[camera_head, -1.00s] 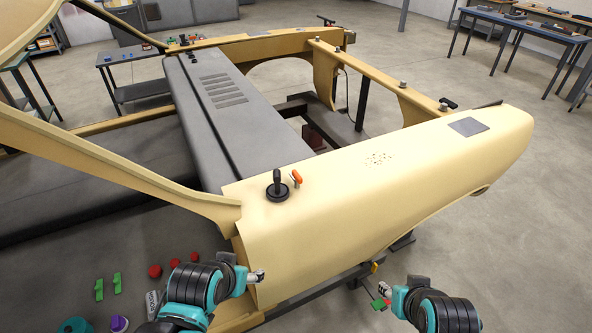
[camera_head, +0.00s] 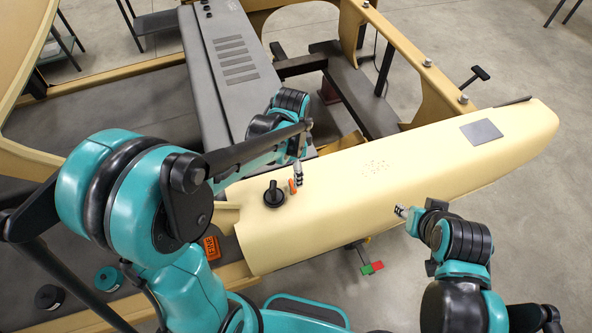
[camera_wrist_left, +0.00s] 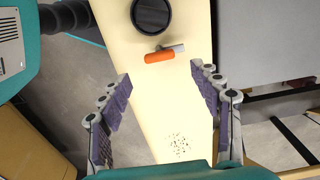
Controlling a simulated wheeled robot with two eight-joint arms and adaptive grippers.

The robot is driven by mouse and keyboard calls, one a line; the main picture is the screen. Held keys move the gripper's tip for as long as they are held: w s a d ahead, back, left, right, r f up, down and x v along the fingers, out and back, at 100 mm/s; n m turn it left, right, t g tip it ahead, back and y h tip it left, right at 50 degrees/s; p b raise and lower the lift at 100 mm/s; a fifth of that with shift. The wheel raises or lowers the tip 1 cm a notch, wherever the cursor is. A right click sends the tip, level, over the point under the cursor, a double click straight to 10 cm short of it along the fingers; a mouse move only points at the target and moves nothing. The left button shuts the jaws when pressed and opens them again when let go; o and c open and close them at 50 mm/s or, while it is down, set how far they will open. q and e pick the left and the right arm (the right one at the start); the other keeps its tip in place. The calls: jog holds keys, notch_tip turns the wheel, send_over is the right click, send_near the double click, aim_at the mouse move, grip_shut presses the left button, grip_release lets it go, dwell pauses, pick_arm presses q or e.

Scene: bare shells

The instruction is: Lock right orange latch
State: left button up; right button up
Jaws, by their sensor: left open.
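The orange latch (camera_head: 293,187) sits on top of the cream body panel (camera_head: 400,160), beside a round black knob. In the left wrist view the latch (camera_wrist_left: 160,57) lies nearly crosswise with a small grey piece at its right end. My left gripper (camera_head: 298,178) points down right at the latch in the head view, hiding part of it. In the wrist view my left gripper (camera_wrist_left: 160,77) is open and empty, its fingers spread on either side with the latch ahead between them. My right gripper (camera_head: 402,211) is over the panel's front edge; its fingers are too small to read.
The black knob (camera_head: 274,194) stands close to the latch and also shows in the left wrist view (camera_wrist_left: 151,14). A grey vented cover (camera_head: 225,75) lies behind. A grey square patch (camera_head: 481,132) is on the panel farther right. The panel between is clear.

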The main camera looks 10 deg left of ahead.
aim_at(292, 184)
pick_arm(q)
notch_tip(292, 184, down, 6)
jog(key=shift+f, duration=0.2)
jog(key=shift+s+f, duration=0.1)
jog(key=shift+f, duration=0.1)
jog(key=c, duration=1.2)
